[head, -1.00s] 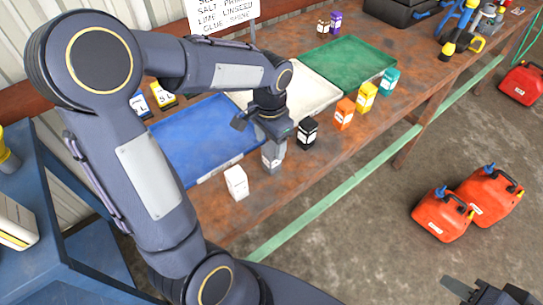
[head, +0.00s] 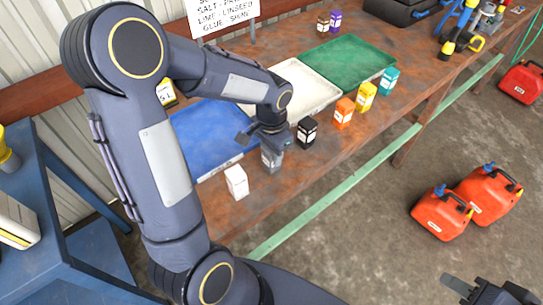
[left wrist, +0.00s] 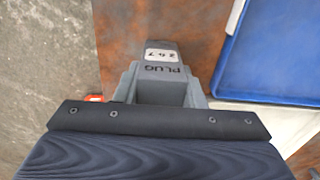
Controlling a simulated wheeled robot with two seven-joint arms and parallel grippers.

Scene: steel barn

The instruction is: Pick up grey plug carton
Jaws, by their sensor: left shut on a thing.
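The grey plug carton (head: 271,158) is upright near the front edge of the rusty bench, between a white carton (head: 236,181) and a black carton (head: 306,133). My left gripper (head: 270,146) is around its upper part and shut on it. In the left wrist view the grey plug carton (left wrist: 162,58) shows its "PLUG" label between the fingers of my left gripper (left wrist: 163,85). I cannot tell whether its base touches the bench. My right gripper (head: 492,292) is partly in view at the bottom right, apart from the bench; its opening is unclear.
A blue tray (head: 205,135), a white tray (head: 310,90) and a green tray (head: 350,60) lie behind the row of cartons. Orange (head: 344,112), yellow (head: 366,96) and teal (head: 388,80) cartons stand to the right. Red fuel cans (head: 440,214) are on the floor.

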